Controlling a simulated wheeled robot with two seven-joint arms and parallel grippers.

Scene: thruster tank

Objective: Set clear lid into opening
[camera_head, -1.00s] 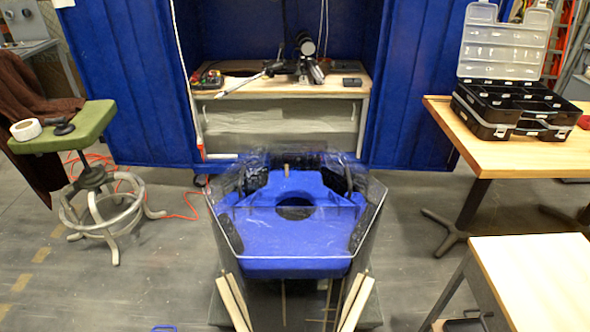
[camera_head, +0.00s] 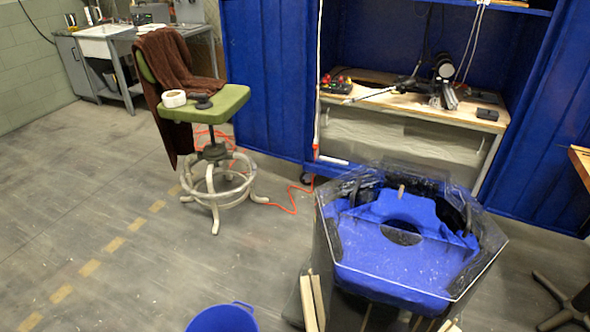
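The clear tank (camera_head: 480,275) stands at the lower right, with transparent walls and a blue platform (camera_head: 385,262) inside. A dark round opening (camera_head: 401,232) is in the middle of the blue platform. I cannot make out a separate clear lid; any lid is hard to tell from the transparent tank walls. Neither of my grippers shows in the head view.
A green stool (camera_head: 222,104) with a tape roll and brown cloth stands left of the tank. A blue bucket (camera_head: 222,318) is at the bottom edge. A workbench (camera_head: 484,121) stands in the blue booth behind. Open floor lies at left.

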